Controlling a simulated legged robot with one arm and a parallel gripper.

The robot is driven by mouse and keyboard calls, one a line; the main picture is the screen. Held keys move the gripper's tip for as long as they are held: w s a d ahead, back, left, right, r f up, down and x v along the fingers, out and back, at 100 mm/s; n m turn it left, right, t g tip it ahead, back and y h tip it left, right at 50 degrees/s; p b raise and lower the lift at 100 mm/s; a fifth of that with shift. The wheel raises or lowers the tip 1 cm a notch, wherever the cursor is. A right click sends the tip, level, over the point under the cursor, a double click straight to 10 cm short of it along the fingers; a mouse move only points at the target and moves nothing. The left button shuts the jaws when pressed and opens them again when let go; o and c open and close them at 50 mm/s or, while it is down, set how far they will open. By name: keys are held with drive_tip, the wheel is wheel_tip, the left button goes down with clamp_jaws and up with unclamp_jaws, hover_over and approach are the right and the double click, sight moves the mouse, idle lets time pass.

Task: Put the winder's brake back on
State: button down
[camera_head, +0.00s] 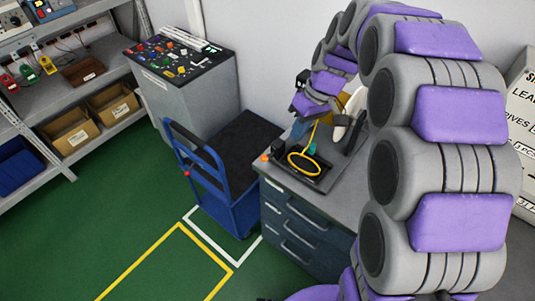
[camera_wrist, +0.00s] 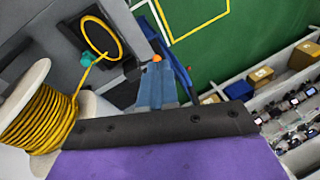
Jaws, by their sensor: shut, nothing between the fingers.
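The winder stands on a grey bench. Its white-flanged spool of yellow cable (camera_wrist: 38,118) fills the left of the wrist view; in the head view the white flange (camera_head: 343,118) is partly hidden by my arm. A yellow cable ring (camera_head: 303,162) lies over a dark tray, also in the wrist view (camera_wrist: 100,37), with a teal piece (camera_wrist: 87,60) on the cable. A small orange knob (camera_wrist: 156,58) is near a black block (camera_wrist: 132,69); the knob also shows at the bench corner (camera_head: 264,157). I cannot tell which part is the brake. My gripper (camera_wrist: 156,75) is shut and empty, above the bench.
A blue cart (camera_head: 215,185) stands left of the bench drawers (camera_head: 300,232). A grey cabinet (camera_head: 190,95) with small coloured parts is behind it. Shelving (camera_head: 95,70) with bins is at far left. Open green floor lies in front, marked with yellow and white lines.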

sight(265, 156)
drive_tip(key=w+a+f+n+y, duration=0.1)
drive_tip(key=w+a+f+n, duration=0.1)
drive_tip(key=w, duration=0.5)
drive_tip(key=shift+a+f+n+b, duration=0.3)
drive_tip(key=shift+f, duration=0.4)
drive_tip(key=shift+f, duration=0.1)
drive_tip(key=b+x, duration=0.1)
drive_tip(key=x, duration=0.6)
drive_tip(key=b+x, duration=0.2)
drive_tip(key=x, duration=0.5)
drive_tip(key=shift+w, duration=0.25)
